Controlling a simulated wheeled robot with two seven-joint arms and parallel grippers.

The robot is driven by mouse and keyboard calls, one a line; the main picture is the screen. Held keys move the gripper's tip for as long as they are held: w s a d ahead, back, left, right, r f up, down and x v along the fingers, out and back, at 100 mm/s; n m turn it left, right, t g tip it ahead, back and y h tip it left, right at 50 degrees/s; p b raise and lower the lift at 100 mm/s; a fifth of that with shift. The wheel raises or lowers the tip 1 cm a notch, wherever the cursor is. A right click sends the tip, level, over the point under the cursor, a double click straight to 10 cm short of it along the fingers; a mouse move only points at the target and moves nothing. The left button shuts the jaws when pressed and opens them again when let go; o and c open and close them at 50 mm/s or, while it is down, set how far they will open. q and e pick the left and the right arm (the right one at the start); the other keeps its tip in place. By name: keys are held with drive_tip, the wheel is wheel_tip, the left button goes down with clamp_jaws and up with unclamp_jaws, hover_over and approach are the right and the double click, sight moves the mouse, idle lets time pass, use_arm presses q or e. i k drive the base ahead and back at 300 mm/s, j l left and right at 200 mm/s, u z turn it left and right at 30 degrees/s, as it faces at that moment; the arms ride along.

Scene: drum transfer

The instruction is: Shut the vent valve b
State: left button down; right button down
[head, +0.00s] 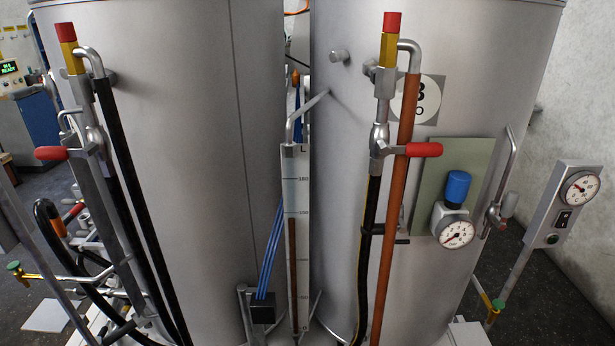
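The right steel drum (345,200) carries a round plate whose letter is half hidden by the orange pipe; it looks like a B. On this drum a steel valve (380,140) with a red lever (424,149) sits on the upright pipe below a yellow fitting; the lever points right, across the pipe. A smaller valve (494,213) with a grey and reddish handle sits at the drum's right side, beside a green panel (440,185). No label shows which of these is vent valve b. Neither of my grippers is in view.
The left drum (180,150) has a similar red lever (50,153) pointing left. A level gauge (297,240) stands between the drums. A pressure gauge (457,233) with a blue knob (457,186) and a gauge post (562,205) are at right. Hoses hang close to both drums.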

sight(512, 197)
drive_tip(key=l+z, duration=0.1)
drive_tip(key=z, duration=1.15)
